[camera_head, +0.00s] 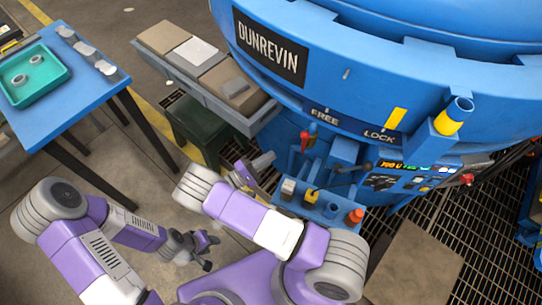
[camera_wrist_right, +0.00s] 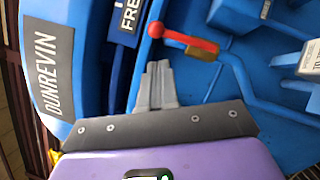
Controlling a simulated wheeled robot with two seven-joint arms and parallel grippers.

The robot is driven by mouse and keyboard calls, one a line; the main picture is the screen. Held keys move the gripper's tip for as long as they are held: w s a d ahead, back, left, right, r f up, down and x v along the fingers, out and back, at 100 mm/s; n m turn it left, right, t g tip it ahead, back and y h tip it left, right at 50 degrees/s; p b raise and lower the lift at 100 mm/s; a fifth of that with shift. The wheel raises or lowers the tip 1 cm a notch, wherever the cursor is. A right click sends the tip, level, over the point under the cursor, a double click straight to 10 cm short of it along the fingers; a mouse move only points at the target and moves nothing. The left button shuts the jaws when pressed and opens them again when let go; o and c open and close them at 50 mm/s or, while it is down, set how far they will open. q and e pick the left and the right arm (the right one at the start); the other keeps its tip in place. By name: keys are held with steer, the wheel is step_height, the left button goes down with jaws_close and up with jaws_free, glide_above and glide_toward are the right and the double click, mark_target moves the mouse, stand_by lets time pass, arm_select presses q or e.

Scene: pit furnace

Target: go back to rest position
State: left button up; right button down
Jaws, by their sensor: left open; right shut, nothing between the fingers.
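My left gripper (camera_head: 209,253) is in the lower middle of the head view, open and empty, above the floor. My right gripper (camera_head: 246,178) is just in front of the blue furnace's control area, partly hidden by my own wrist. In the right wrist view the right gripper's fingers (camera_wrist_right: 158,68) are closed together with nothing between them. Behind them is a lever with a red handle (camera_wrist_right: 184,40), which also shows in the head view (camera_head: 308,137). The fingers appear apart from the lever; the exact gap cannot be told.
The blue furnace (camera_head: 350,85) labelled DUNREVIN fills the upper right. A blue table (camera_head: 70,105) with a teal tray (camera_head: 52,68) stands at the left. A shelf (camera_head: 188,76) with flat boxes is at the top middle.

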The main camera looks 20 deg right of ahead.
stand_by(0.4)
steer(key=s+d+f+m+g+y+p, duration=0.1)
steer(key=s+f+g+y, duration=0.45)
steer(key=s, duration=0.35)
steer(key=s+d+f+m+g+y+p, duration=0.1)
steer(key=s+f+g+y, duration=0.3)
steer(key=s+f+y, duration=0.4)
steer(key=s+a+m+y+p, duration=0.25)
steer(key=s+a+y, duration=0.25)
steer(key=a+y, duration=0.35)
steer(key=w+a+r+m+t+y, duration=0.2)
steer(key=w+r+m+t, duration=0.3)
steer(key=w+r+t, duration=0.1)
steer(key=shift+a+t+p, duration=0.2)
steer(key=shift+t+p, duration=0.1)
steer(key=shift+t, duration=0.15)
